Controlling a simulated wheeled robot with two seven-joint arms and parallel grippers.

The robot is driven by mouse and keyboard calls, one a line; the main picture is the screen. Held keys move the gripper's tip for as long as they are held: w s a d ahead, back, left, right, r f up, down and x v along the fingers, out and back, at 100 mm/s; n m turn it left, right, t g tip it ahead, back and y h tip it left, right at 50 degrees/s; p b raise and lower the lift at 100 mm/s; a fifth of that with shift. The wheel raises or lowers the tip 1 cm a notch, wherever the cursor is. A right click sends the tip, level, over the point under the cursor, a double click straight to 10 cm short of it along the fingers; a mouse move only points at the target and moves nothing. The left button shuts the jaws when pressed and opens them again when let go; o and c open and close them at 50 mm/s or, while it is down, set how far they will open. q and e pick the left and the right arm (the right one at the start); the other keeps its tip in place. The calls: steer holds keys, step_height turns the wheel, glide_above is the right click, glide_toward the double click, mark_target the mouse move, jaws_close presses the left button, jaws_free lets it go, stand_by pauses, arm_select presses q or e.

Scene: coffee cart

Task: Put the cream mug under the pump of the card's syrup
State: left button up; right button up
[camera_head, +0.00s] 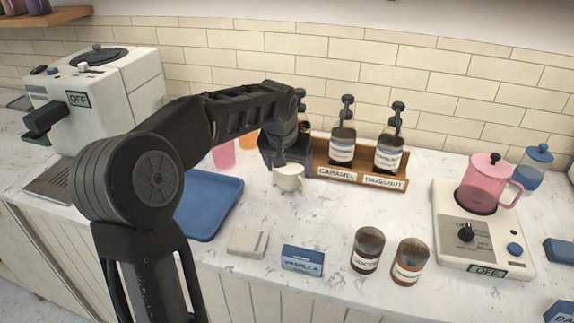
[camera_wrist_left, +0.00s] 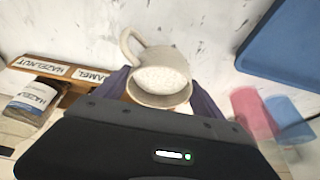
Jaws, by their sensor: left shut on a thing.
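The cream mug (camera_head: 289,179) is held by my left gripper (camera_head: 286,166) in front of the left end of the syrup rack (camera_head: 358,176). In the left wrist view the mug (camera_wrist_left: 160,78) sits between the fingers, its handle to the upper left. I cannot tell whether its base touches the counter. The blue card (camera_head: 302,260) at the front reads VANILLA. The caramel bottle (camera_head: 341,147) and hazelnut bottle (camera_head: 388,154) stand in the rack with dark pumps. A third pump (camera_head: 300,97) shows at the left; its bottle and label are hidden behind my arm. My right gripper is not in view.
A blue tray (camera_head: 207,211) lies left of the mug. A folded cloth (camera_head: 248,242) and two jars (camera_head: 367,250) (camera_head: 409,262) stand along the front. Pink and orange cups are partly hidden behind my arm.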

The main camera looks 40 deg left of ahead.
mark_target(282, 187)
arm_select(q)
steer(key=shift+w+a+f+p, duration=0.3)
steer(key=shift+w+a+f, duration=0.1)
steer(key=shift+w+a, duration=0.4)
steer(key=shift+s+f, duration=0.15)
steer(key=shift+f, duration=0.2)
steer(key=shift+f, duration=0.15)
steer(key=o, duration=1.7)
steer(key=shift+o, duration=0.2)
steer(key=shift+s+r, duration=0.1)
steer(key=shift+r, duration=0.45)
steer(key=v, duration=1.1)
steer(key=shift+b, duration=0.3)
